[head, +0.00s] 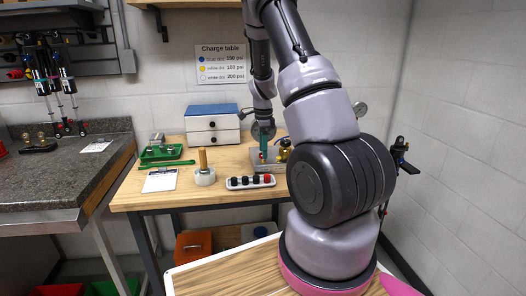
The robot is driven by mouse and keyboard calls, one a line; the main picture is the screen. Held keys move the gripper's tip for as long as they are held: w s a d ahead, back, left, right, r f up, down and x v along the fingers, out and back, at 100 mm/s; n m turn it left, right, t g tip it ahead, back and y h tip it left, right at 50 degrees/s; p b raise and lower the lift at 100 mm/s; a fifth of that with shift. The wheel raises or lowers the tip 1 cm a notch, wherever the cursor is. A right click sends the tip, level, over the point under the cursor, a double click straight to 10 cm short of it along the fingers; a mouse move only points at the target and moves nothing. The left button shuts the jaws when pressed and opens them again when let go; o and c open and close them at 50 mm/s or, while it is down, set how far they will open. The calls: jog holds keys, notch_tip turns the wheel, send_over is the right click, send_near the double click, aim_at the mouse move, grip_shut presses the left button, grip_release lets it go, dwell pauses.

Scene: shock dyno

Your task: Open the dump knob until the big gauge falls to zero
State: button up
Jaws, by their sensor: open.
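My gripper (264,155) points down over the right part of the wooden workbench, with teal parts showing at its end. It is open, small in the picture. It is over or beside a grey base with small fittings, including a yellow part (284,155) with a black top. I cannot tell which fitting is the dump knob, or whether my gripper touches one. A round dial (360,108) shows just right of my arm and may be the big gauge; its reading is too small to see. My arm hides much of this area.
On the workbench (150,196) are a blue-topped drawer box (213,126), a green tray (165,153), a white round base with a wooden post (204,175), and a rack of black and red caps (250,181). A charge table sign (222,63) hangs behind. A granite counter (40,185) stands left.

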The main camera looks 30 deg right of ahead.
jog(key=shift+f, duration=0.5)
jog(key=shift+c, duration=0.4)
grip_shut()
